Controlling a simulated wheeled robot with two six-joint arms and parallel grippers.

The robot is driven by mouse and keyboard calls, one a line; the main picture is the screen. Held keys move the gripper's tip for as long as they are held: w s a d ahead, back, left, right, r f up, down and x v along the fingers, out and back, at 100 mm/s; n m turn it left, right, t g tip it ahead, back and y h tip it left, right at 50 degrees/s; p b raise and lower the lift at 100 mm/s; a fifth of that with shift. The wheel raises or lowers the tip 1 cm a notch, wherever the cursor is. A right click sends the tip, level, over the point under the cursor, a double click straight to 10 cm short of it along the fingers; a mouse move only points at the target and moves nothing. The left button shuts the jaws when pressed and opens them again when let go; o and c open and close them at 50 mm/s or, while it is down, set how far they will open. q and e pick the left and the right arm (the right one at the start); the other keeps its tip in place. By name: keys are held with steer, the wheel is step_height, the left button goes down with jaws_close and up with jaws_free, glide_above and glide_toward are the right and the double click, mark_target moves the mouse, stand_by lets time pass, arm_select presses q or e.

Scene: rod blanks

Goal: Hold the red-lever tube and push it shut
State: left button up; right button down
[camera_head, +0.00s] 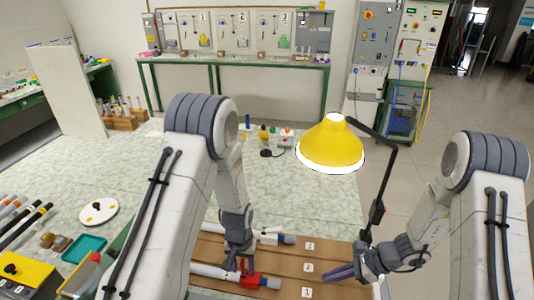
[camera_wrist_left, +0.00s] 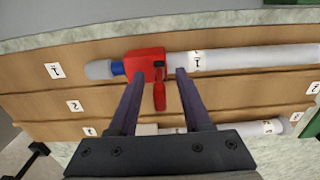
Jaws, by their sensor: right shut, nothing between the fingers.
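The red-lever tube lies in a slot of the brown wooden rack. In the left wrist view it has a white shaft (camera_wrist_left: 240,57), a red block (camera_wrist_left: 145,63) with a red lever (camera_wrist_left: 160,97), a blue band and a grey end. It also shows in the head view with its red block (camera_head: 250,280). My left gripper (camera_wrist_left: 160,76) is open and empty, its fingers either side of the lever, at the red block. The left gripper is low over the tube in the head view (camera_head: 240,266). My right gripper (camera_head: 340,273) is shut and empty, over the rack's right end.
A second white tube (camera_head: 265,236) lies in the rack (camera_head: 325,262), behind the red-lever one. A yellow lamp (camera_head: 332,145) hangs above the table's right part. A teal tray (camera_head: 84,250), a white disc (camera_head: 98,212) and a yellow box (camera_head: 27,278) stand at left.

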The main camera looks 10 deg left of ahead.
arm_select(q)
step_height(320, 180, up, 11)
steer(key=shift+r, duration=0.15)
steer(key=shift+d+r, duration=0.1)
steer(key=shift+r, duration=0.25)
arm_select(e)
steer(key=s+a+r+n+g+h, duration=0.2)
steer(key=s+a+r+n, duration=0.2)
steer(key=s+r+n, duration=0.25)
steer(key=s+a+r+n+g+h, duration=0.1)
steer(key=s+a+r+n+h, duration=0.1)
steer(key=s+a+r+n, duration=0.4)
arm_select(q)
steer(key=s+d+r+m, duration=0.3)
steer(key=s+d+r, duration=0.2)
steer(key=s, duration=0.5)
steer(key=s+d+r+m+h, duration=0.1)
steer(key=s+d+r+m, duration=0.3)
steer(key=s, duration=0.7)
step_height(320, 180, up, 4)
steer(key=shift+d+f, duration=0.1)
steer(key=shift+d, duration=0.9)
arm_select(e)
steer(key=s+d+r+n+t+h, duration=0.3)
steer(key=s+r+n, duration=0.5)
steer(key=n, duration=0.5)
steer(key=shift+s+d+r+h, duration=0.15)
steer(key=shift+d+r+h, duration=0.5)
steer(key=shift+d, duration=0.6)
steer(key=shift+r, duration=0.1)
